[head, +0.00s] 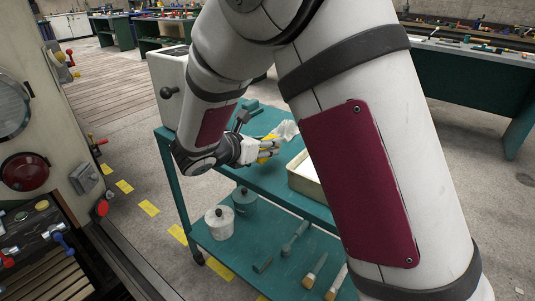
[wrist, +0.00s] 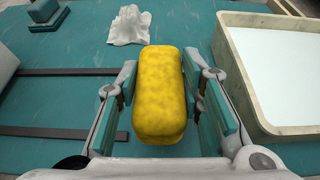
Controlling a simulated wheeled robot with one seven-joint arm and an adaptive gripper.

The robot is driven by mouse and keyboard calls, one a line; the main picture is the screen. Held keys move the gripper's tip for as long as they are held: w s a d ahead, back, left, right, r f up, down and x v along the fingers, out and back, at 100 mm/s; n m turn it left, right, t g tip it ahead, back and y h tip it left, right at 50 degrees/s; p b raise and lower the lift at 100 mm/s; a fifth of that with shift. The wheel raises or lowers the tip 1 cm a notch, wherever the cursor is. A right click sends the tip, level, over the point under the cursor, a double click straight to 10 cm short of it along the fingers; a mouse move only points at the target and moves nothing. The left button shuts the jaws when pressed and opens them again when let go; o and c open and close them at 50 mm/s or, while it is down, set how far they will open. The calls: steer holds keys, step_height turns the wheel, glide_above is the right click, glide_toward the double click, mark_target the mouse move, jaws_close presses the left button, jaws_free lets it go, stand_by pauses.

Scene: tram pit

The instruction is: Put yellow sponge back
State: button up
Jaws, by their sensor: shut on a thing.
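The yellow sponge (wrist: 162,95) is a rounded block between the two fingers of my gripper (wrist: 165,100) in the wrist view. My gripper is shut on it, with a pad at each long side. The head view shows my gripper (head: 262,150) over the top of the teal cart (head: 265,180), with a yellow part of the sponge (head: 267,154) showing at the fingers. The cart top lies below the sponge in the wrist view. I cannot tell whether the sponge touches it.
A crumpled white cloth (wrist: 129,26) lies on the cart top beyond the sponge. A pale tray (wrist: 232,82) with a white inside stands at the right. Dark strips (wrist: 65,132) lie at the left. The cart's lower shelf holds pots (head: 219,222) and brushes (head: 315,270).

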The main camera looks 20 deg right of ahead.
steer(key=shift+w+d, duration=0.3)
steer(key=shift+d, duration=0.1)
steer(key=shift+d+f+b, duration=0.1)
steer(key=shift+f+b, duration=0.35)
steer(key=shift+f, duration=1.35)
steer(key=o, duration=1.1)
steer(key=shift+o, duration=0.2)
steer(key=p+v, duration=0.1)
steer(key=v, duration=1.1)
